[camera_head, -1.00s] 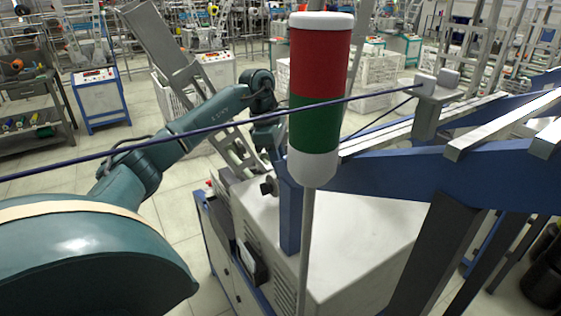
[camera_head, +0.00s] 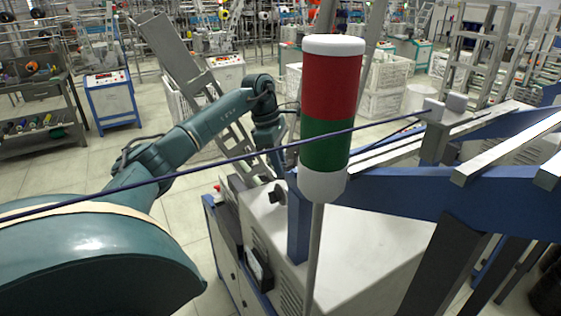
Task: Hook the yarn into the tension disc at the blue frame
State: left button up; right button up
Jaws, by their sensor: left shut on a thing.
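A second thin dark strand leaves that block leftward and goes behind the tower. My left arm bends down at its elbow left of the tower. My left gripper (camera_head: 279,166) is low, beside the tower and far left of the block, and is shut. Its fingertips are small and partly hidden; the strand runs toward it. My right gripper is out of view.
The red, green and white signal tower (camera_head: 331,90) on its pole stands close in front, blocking the middle. A white machine cabinet (camera_head: 370,250) sits below the blue frame. A blue cart (camera_head: 109,95) and shelves stand at the back left.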

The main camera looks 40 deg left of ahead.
pick_arm(q)
jog(key=shift+w+p+v, duration=0.15)
jog(key=shift+w+v, duration=0.05)
jog(key=shift+v, duration=1)
jog(key=shift+w+p+v, duration=0.15)
jog(key=shift+w+v, duration=0.1)
jog(key=shift+v, duration=0.9)
